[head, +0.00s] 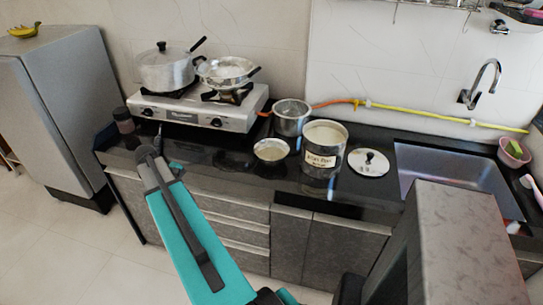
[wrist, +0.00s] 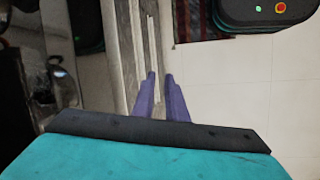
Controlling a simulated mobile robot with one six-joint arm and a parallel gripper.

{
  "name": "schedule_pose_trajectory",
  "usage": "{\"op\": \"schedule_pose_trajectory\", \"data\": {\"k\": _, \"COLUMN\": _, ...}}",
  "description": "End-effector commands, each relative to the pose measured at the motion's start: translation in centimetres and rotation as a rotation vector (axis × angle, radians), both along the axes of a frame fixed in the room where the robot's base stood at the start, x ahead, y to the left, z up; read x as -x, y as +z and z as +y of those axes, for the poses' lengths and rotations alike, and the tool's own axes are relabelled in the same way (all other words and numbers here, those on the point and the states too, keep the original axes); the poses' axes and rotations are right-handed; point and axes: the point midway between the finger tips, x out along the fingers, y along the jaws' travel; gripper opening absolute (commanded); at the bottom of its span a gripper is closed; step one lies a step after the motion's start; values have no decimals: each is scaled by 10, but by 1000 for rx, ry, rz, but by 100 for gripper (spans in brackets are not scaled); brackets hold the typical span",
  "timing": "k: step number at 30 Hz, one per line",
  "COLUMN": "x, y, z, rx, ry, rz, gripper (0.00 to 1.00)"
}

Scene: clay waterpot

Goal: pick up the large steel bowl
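A deep, round steel bowl (head: 291,120) stands on the dark counter right of the stove in the head view. A smaller, shallow steel bowl (head: 271,151) sits in front of it, nearer the counter edge. The deeper one appears to be the large steel bowl. My gripper (wrist: 161,76) shows in the wrist view as two purple fingers with a narrow empty gap between them. Pale floor and grey panels lie beyond the fingertips, and neither bowl can be made out there. My gripper cannot be made out in the head view.
The stove (head: 200,110) holds a lidded pot (head: 166,72) and a pan (head: 227,70). A yellow hose (head: 440,116) runs behind. The sink (head: 455,175) is at right.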

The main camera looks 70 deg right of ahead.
Motion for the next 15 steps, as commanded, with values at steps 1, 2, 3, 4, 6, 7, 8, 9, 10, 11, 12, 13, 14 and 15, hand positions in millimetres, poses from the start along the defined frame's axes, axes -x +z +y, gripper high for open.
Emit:
{"op": "schedule_pose_trajectory", "data": {"k": 1, "x": 5, "y": 16, "z": -21, "rx": 17, "ry": -30, "rz": -16, "gripper": 12}}
{"op": "schedule_pose_trajectory", "data": {"k": 2, "x": 9, "y": 25, "z": -33, "rx": 27, "ry": -46, "rz": -25, "gripper": 12}}
{"op": "schedule_pose_trajectory", "data": {"k": 3, "x": 15, "y": 36, "z": -47, "rx": 41, "ry": -68, "rz": -36, "gripper": 12}}
{"op": "schedule_pose_trajectory", "data": {"k": 4, "x": 19, "y": 46, "z": -58, "rx": 52, "ry": -84, "rz": -45, "gripper": 12}}
{"op": "schedule_pose_trajectory", "data": {"k": 6, "x": 32, "y": 67, "z": -83, "rx": 76, "ry": -124, "rz": -64, "gripper": 12}}
{"op": "schedule_pose_trajectory", "data": {"k": 7, "x": 38, "y": 75, "z": -93, "rx": 86, "ry": -140, "rz": -71, "gripper": 12}}
{"op": "schedule_pose_trajectory", "data": {"k": 8, "x": 45, "y": 85, "z": -103, "rx": 97, "ry": -158, "rz": -80, "gripper": 12}}
{"op": "schedule_pose_trajectory", "data": {"k": 9, "x": 54, "y": 96, "z": -116, "rx": 111, "ry": -180, "rz": -90, "gripper": 12}}
{"op": "schedule_pose_trajectory", "data": {"k": 10, "x": 61, "y": 105, "z": -125, "rx": 121, "ry": -198, "rz": -98, "gripper": 12}}
{"op": "schedule_pose_trajectory", "data": {"k": 11, "x": 68, "y": 113, "z": -134, "rx": 132, "ry": -214, "rz": -106, "gripper": 12}}
{"op": "schedule_pose_trajectory", "data": {"k": 12, "x": 79, "y": 125, "z": -146, "rx": 145, "ry": -238, "rz": -116, "gripper": 12}}
{"op": "schedule_pose_trajectory", "data": {"k": 13, "x": 87, "y": 133, "z": -154, "rx": 155, "ry": -255, "rz": -122, "gripper": 12}}
{"op": "schedule_pose_trajectory", "data": {"k": 14, "x": 95, "y": 140, "z": -162, "rx": 164, "ry": -271, "rz": -129, "gripper": 12}}
{"op": "schedule_pose_trajectory", "data": {"k": 15, "x": 107, "y": 150, "z": -171, "rx": 176, "ry": -293, "rz": -138, "gripper": 12}}
